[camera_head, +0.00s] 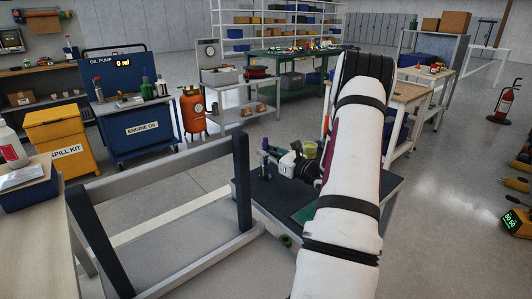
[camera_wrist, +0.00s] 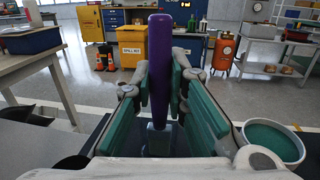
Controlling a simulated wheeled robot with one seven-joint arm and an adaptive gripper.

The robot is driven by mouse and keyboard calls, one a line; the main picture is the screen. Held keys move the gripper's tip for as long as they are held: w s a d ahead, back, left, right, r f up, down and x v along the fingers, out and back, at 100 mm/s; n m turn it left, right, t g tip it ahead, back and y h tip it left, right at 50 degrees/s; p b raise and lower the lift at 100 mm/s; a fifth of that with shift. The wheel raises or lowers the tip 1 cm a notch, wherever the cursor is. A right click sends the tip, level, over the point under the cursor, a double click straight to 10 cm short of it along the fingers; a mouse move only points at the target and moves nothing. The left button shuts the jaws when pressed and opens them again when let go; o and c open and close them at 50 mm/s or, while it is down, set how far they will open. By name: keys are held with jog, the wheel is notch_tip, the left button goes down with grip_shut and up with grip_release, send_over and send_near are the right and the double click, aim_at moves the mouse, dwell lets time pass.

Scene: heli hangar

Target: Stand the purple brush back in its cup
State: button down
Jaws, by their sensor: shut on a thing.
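The purple brush (camera_wrist: 159,75) stands nearly upright between the teal pads of my gripper (camera_wrist: 161,95) in the wrist view. My gripper is shut on it. A grey-blue piece shows at its lower end, and I cannot tell what it is. In the head view the brush (camera_head: 265,144) is small, at the tip of my gripper (camera_head: 268,160), over a dark-topped table (camera_head: 262,192). A round container with a pale rim and teal inside (camera_wrist: 272,140) is to the right of my gripper in the wrist view. I cannot tell whether it is the brush's cup.
A yellow-green round item (camera_head: 308,149) shows beside my wrist in the head view. A grey frame with dark posts (camera_head: 242,180) stands left of the table. A green ring (camera_head: 286,240) is low beside the table. My arm hides much of the tabletop's right side.

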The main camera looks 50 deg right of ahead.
jog(key=c, duration=1.6)
grip_release()
jog(key=shift+f, duration=0.15)
jog(key=s, duration=0.4)
jog(key=s+p, duration=0.1)
jog(key=s, duration=0.3)
jog(key=s+a, duration=0.1)
jog(key=s, duration=0.3)
